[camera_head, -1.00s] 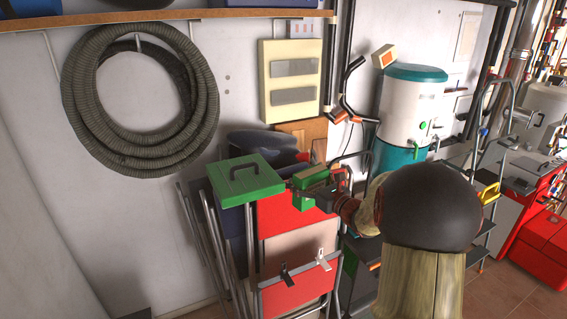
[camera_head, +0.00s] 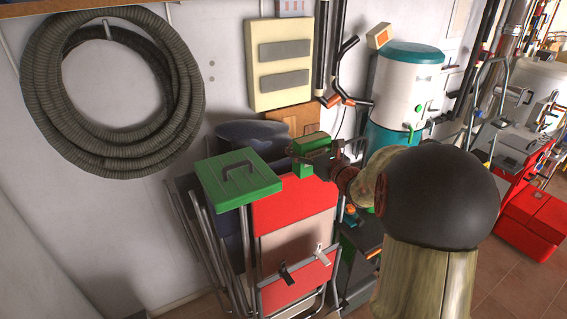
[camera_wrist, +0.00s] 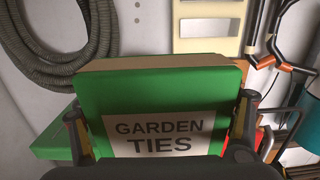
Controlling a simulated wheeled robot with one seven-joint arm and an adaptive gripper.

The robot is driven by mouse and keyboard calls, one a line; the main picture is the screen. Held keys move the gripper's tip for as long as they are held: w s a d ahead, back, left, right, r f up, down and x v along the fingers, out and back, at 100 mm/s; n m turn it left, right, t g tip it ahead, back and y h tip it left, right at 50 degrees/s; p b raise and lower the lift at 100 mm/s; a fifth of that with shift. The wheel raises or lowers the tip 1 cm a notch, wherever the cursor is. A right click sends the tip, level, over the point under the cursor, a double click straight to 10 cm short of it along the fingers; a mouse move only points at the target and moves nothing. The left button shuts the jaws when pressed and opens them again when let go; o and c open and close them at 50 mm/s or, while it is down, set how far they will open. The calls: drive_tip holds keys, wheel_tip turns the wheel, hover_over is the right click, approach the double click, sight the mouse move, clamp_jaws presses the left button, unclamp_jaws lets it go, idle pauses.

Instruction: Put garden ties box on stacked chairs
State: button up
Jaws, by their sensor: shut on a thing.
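The garden ties box (camera_wrist: 160,100) is green with a white label reading "GARDEN TIES". It fills the middle of the wrist view between the two fingers of my gripper (camera_wrist: 160,125). In the head view the box (camera_head: 314,143) is small and partly covered by my gripper (camera_head: 316,157), which is shut on it. It appears above and behind the red top of the folded chairs (camera_head: 294,203), which have metal tube frames and stand stacked by the wall. I cannot tell how high the box is above them.
A green flat case with a dark handle (camera_head: 238,178) is at the chairs' left, close to the held box. A dark blue rounded object (camera_head: 250,132) is behind. A cream panel (camera_head: 280,65), a coiled hose (camera_head: 112,95) and a white-and-teal tank (camera_head: 408,95) are around.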

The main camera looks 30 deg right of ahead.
drive_tip(key=w+d+f+p, duration=0.1)
drive_tip(key=w+f, duration=0.3)
drive_tip(key=w+d+f+p, duration=0.2)
drive_tip(key=w+f, duration=0.2)
drive_tip(key=w+d+f+p, duration=0.1)
drive_tip(key=w+d+f, duration=0.1)
drive_tip(key=w+f, duration=0.2)
drive_tip(key=shift+f, duration=0.2)
drive_tip(key=shift+s, duration=0.1)
drive_tip(key=shift+f, duration=0.2)
drive_tip(key=o, duration=1.3)
drive_tip(key=shift+r, duration=0.1)
